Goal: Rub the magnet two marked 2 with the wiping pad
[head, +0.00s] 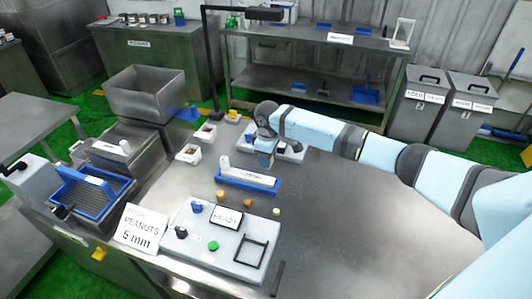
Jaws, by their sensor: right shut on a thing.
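My right gripper (265,161) reaches in from the right and points down at the left part of a pale plate (291,155) on the steel table. It is shut on a small block that looks like the wiping pad, mostly hidden by the fingers. The magnet marked 2 cannot be made out; the gripper and arm cover part of the plate. Whether the pad touches anything is too small to tell. My left gripper is not in view.
A blue tray with a white bar (247,178) lies in front of the gripper. Nearer are several small knobs and a grey panel (203,243) with a READY sign (227,218). Small white boxes (189,153) stand to the left. The table's right side (350,220) is clear.

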